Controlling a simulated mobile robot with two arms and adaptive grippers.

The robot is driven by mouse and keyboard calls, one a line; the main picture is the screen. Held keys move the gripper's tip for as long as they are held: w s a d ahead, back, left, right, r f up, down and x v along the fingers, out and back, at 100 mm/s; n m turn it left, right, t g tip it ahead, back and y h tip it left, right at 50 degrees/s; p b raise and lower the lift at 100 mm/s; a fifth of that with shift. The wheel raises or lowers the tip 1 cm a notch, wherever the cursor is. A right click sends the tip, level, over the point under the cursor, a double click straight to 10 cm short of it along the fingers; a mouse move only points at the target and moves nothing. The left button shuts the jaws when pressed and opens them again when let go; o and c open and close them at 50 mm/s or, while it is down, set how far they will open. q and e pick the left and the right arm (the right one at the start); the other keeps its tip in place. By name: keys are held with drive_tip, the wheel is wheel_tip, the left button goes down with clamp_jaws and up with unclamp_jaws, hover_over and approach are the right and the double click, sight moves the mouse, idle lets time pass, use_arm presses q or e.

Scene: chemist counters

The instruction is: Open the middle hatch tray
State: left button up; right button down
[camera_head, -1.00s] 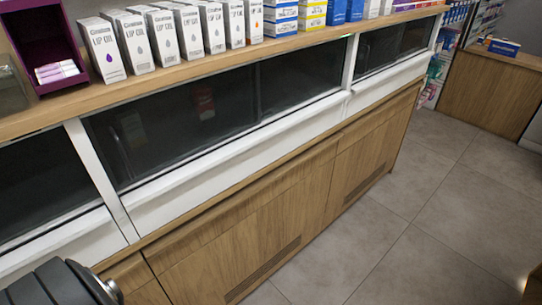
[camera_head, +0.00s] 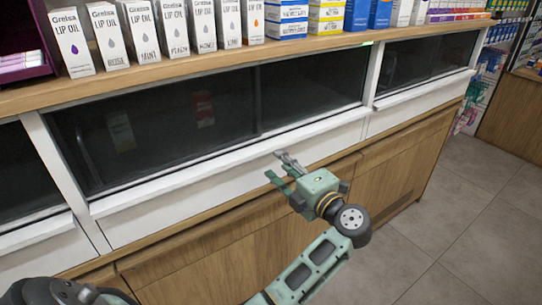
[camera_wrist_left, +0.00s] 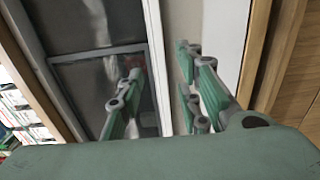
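The middle hatch tray (camera_head: 235,170) is a long white panel with a ledge along its top, under a dark glass window in the counter front. It looks closed, flush with its neighbours. My left gripper (camera_head: 277,166) is in front of its right half, fingers pointing at the ledge. In the left wrist view the two green fingers (camera_wrist_left: 165,78) are apart and nothing is held. The tray's white front (camera_wrist_left: 216,30) and ledge show behind and between them. I cannot tell whether the fingers touch it. My right gripper is not in view.
A wooden counter top (camera_head: 215,72) with lip oil boxes (camera_head: 142,32) and other cartons runs above the windows. Wooden cabinet doors (camera_head: 220,265) are below. Another white tray panel (camera_head: 420,100) lies to the right. The grey tiled floor (camera_head: 465,215) at right is clear.

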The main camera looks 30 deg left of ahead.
sight(267, 152)
use_arm(q)
drive_tip(key=p+x, duration=0.1)
drive_tip(key=x, duration=0.4)
drive_tip(key=shift+w+a, duration=0.1)
drive_tip(key=shift+a, duration=0.15)
clamp_jaws()
idle(0.4)
